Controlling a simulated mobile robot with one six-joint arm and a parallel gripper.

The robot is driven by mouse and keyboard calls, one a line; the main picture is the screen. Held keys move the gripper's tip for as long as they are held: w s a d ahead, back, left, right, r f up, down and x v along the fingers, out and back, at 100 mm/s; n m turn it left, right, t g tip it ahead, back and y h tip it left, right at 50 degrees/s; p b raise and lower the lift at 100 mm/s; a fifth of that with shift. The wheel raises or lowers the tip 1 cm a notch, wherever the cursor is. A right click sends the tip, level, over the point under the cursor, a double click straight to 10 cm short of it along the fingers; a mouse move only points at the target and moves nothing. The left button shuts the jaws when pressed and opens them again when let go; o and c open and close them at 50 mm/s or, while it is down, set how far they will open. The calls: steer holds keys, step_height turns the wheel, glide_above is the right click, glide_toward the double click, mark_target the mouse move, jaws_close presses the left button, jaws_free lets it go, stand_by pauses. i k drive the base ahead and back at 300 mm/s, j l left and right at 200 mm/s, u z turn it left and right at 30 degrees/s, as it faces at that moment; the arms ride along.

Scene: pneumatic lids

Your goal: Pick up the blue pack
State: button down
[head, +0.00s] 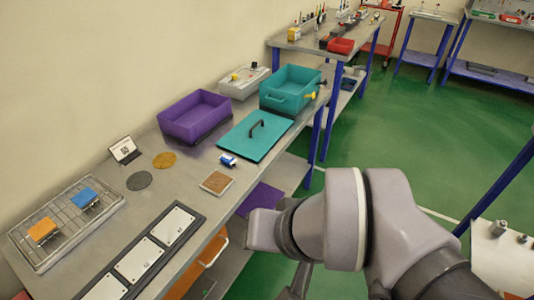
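A small blue-and-white block (228,160), perhaps the blue pack, lies on the grey workbench (185,192) in front of the teal lid. A blue block (84,198) sits on a wire rack at the left end beside an orange block (43,230). I cannot tell from looks alone which of the two blue things is the pack. My arm reaches in from the lower right, its grey links beside the bench's front edge, apart from both blue things. My gripper's fingers do not show.
A purple bin (196,117), a teal bin (291,90) and a flat teal lid (256,136) with a black handle stand farther back. The wire rack (68,222), a framed panel (140,259) and a brown square (216,182) take up bench space. Green floor lies at right.

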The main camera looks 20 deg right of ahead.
mark_target(226, 159)
steer(key=i+l, duration=0.25)
steer(key=i, duration=0.15)
steer(key=i+l+u, duration=0.1)
steer(key=i, duration=0.3)
steer(key=i+l, duration=0.35)
steer(key=i+u, duration=0.05)
steer(key=i, duration=0.05)
